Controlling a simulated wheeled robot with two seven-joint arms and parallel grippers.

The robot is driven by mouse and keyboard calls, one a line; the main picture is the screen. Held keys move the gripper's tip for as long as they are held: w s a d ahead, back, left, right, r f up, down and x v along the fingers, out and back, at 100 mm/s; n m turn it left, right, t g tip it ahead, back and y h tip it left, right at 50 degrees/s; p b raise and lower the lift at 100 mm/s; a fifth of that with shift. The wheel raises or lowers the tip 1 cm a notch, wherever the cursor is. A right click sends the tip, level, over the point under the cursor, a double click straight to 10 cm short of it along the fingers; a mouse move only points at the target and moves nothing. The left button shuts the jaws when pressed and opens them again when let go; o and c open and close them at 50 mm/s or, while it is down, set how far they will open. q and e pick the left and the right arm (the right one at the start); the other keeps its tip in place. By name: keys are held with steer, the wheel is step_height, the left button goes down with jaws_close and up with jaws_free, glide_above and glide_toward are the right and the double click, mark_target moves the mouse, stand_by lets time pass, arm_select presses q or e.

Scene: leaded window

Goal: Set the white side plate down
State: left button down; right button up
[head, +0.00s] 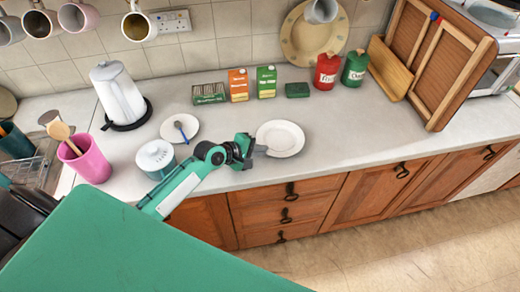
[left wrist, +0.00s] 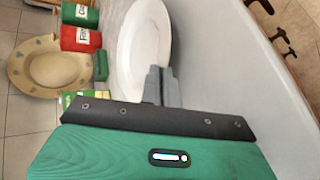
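The white side plate (head: 283,138) is at the front of the grey counter, face up and roughly level. My left gripper (head: 262,149) is at the plate's near left rim. In the left wrist view its grey fingers (left wrist: 162,85) are close together at the rim of the plate (left wrist: 140,45) and appear closed on it. I cannot tell whether the plate's underside touches the counter or is slightly above it. My right gripper is in neither view.
Left on the counter (head: 345,132) are a small plate (head: 170,128) with a blue-handled spoon, a lidded pot (head: 156,158), a kettle (head: 118,97) and a pink cup (head: 88,162). Boxes (head: 238,85) and red and green canisters (head: 327,70) stand behind. Counter right of the plate is clear.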

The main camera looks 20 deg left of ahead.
arm_select(q)
steer(key=shift+f, duration=0.4)
steer(key=c, duration=1.6)
jaws_free()
steer(key=shift+o, duration=0.2)
steer(key=shift+s+d+f, duration=0.1)
steer(key=shift+f, duration=0.05)
steer(key=shift+s+f, duration=0.15)
steer(key=shift+f, duration=0.1)
steer(key=shift+s+r+b, duration=0.1)
steer(key=shift+s+b, duration=0.05)
steer(key=shift+b, duration=0.15)
steer(key=v, duration=0.4)
steer(key=b+v, duration=0.1)
steer(key=v, duration=0.3)
steer(key=b+v, duration=0.1)
steer(key=v, duration=0.3)
steer(key=shift+r, duration=0.5)
steer(key=shift+s+a+r, duration=0.25)
steer(key=shift+a+r, duration=0.2)
